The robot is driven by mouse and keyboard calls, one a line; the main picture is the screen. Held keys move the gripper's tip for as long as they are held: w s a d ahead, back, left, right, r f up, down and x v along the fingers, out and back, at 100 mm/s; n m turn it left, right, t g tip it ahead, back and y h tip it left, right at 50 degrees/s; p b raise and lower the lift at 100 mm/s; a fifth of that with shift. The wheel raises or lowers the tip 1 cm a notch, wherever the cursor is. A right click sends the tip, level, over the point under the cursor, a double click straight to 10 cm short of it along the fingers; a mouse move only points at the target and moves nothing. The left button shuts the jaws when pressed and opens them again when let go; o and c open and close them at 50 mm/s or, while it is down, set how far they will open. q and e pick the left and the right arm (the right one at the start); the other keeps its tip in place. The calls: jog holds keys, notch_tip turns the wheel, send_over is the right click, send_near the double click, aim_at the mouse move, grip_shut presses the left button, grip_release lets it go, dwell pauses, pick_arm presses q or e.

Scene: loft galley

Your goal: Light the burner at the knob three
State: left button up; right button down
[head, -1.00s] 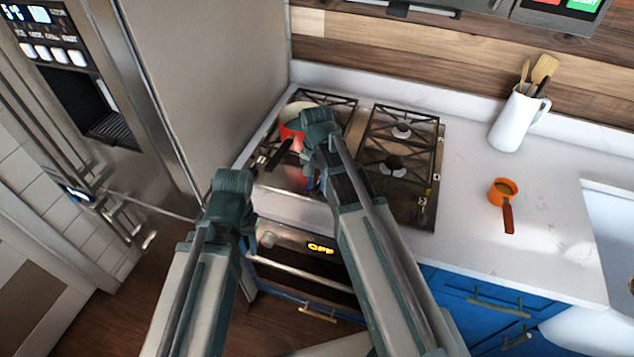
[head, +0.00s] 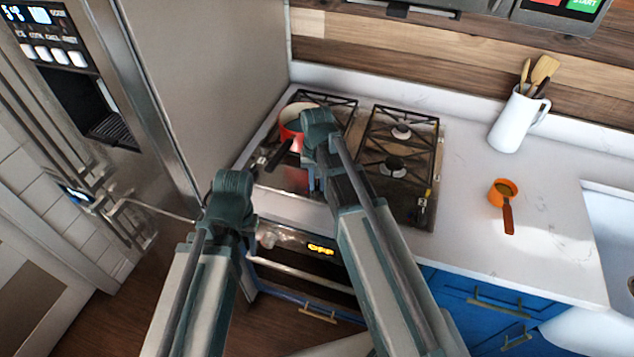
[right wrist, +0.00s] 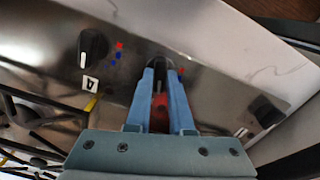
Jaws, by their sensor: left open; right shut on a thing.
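The cooktop (head: 405,212) has black knobs along a steel strip. In the right wrist view, my right gripper (right wrist: 160,82) is shut on a black knob (right wrist: 158,63), mostly hidden between the fingers; its number cannot be read. A knob (right wrist: 93,48) beside a label 4 stands to the left, and another knob (right wrist: 266,110) to the right. In the head view my right gripper (head: 313,182) is at the front of the cooktop, largely hidden by its arm. My left gripper (head: 208,198) is open and apart from the cooktop, its fingers mostly hidden by the wrist. No flame shows.
A red pan (head: 291,122) with a dark handle sits on the left grate. An orange pot (head: 502,192) and a white utensil jug (head: 517,120) stand on the counter at right. The refrigerator (head: 185,70) walls the left side.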

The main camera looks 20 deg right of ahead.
jog(key=n, duration=0.4)
jog(key=shift+n, duration=0.3)
jog(key=n, duration=0.4)
jog(key=shift+n, duration=0.3)
jog(key=n, duration=0.4)
jog(key=shift+n, duration=2.3)
jog(key=c, duration=0.8)
grip_release()
jog(key=shift+r, duration=0.1)
